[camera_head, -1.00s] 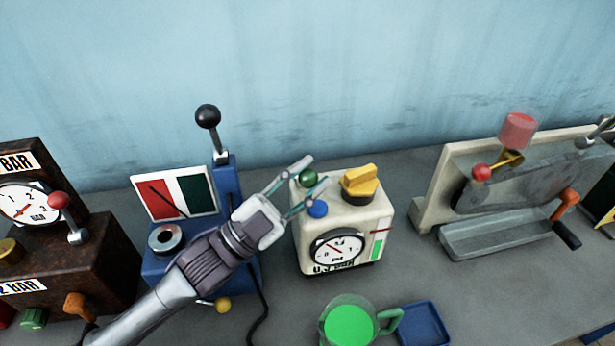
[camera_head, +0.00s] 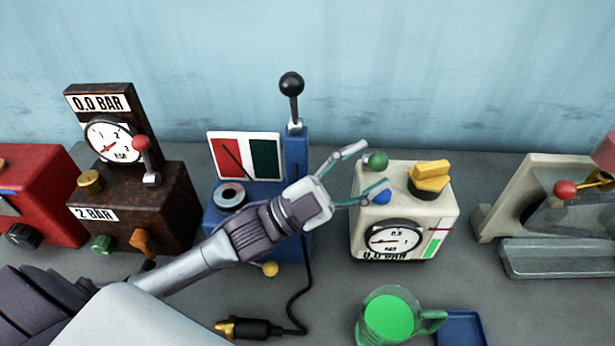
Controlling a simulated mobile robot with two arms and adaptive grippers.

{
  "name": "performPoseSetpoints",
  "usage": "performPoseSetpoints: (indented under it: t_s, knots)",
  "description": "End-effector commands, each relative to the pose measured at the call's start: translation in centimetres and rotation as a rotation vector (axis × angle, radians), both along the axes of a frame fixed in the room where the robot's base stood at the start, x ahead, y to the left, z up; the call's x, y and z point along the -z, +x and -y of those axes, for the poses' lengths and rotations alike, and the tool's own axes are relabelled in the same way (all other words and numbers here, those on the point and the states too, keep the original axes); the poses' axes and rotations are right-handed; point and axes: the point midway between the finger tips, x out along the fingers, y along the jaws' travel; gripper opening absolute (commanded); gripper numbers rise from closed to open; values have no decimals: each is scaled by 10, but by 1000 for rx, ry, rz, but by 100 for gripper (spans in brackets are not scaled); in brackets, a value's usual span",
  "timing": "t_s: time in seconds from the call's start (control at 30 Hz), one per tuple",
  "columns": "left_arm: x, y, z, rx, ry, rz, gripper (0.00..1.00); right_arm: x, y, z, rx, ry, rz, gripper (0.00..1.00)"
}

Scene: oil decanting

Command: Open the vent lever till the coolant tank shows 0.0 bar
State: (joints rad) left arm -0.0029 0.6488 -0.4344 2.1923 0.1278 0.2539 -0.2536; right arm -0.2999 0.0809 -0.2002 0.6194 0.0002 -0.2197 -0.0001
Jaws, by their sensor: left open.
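The cream tank (camera_head: 366,237), which I take as the coolant tank, stands right of centre. Its label (camera_head: 388,256) reads 0.0 BAR, and its dial (camera_head: 395,238) needle points left. I cannot tell which knob belongs to the vent lever. My left gripper (camera_head: 377,167) is open at the tank's upper left. Its fingertips spread to either side of the green knob, and the lower finger is close to the blue one. My right gripper is out of view.
A blue stand (camera_head: 299,160) with a black-knobbed lever is left of the tank, behind my left arm. A brown gauge box (camera_head: 165,205) is farther left. A mug of green liquid (camera_head: 389,315) and a blue tray (camera_head: 461,329) are in front. A grey trough (camera_head: 555,258) is at right.

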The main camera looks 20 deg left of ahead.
Motion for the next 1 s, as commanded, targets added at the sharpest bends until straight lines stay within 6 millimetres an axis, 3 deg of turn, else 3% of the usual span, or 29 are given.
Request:
performPoseSetpoints:
  t_s: [0.2,0.5,1.0]
  knots:
    - [1,-35,-36,3,4,-5,57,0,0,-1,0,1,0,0]
    - [0,-65,-70,1,1,-3,57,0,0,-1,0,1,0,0]
    - [-1,-73,-80,2,0,2,57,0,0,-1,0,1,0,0]
